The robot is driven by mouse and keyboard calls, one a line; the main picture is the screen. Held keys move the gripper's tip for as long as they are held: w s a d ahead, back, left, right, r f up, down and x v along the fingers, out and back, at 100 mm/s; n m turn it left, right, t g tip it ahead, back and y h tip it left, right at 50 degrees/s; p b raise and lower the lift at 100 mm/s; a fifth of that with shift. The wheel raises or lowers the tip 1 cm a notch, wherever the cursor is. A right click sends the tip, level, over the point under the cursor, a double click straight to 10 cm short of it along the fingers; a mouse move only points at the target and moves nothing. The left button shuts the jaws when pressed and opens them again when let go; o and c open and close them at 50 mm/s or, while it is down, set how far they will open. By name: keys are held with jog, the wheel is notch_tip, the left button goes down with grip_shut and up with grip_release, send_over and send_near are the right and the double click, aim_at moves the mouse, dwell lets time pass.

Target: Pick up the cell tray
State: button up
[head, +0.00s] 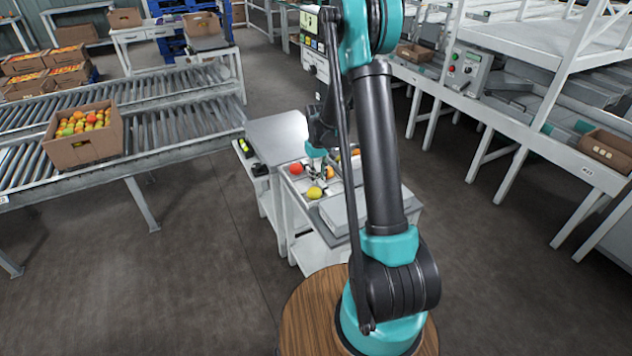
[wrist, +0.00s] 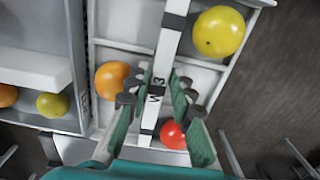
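The cell tray (head: 297,184) is a pale tray on a small white bench, partly hidden behind my arm in the head view. In the wrist view, the tray (wrist: 122,58) has a white central bar (wrist: 173,35) with dark lettering. Its cells hold a yellow tomato (wrist: 218,32), an orange tomato (wrist: 112,79) and a red tomato (wrist: 172,134). My gripper (wrist: 158,88) is open, with its fingers on either side of the bar and visible gaps to it. In the head view my gripper (head: 318,172) is low over the tray; contact cannot be told.
Another tray (wrist: 70,112) with tomatoes lies close on the left in the wrist view. A grey-topped table (head: 277,132) stands behind the bench. A roller conveyor (head: 170,130) carries a cardboard box of tomatoes (head: 84,140) at left. Open floor (head: 200,260) lies at front left.

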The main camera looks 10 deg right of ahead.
jog(key=shift+f, duration=0.5)
jog(key=shift+f, duration=0.15)
grip_shut()
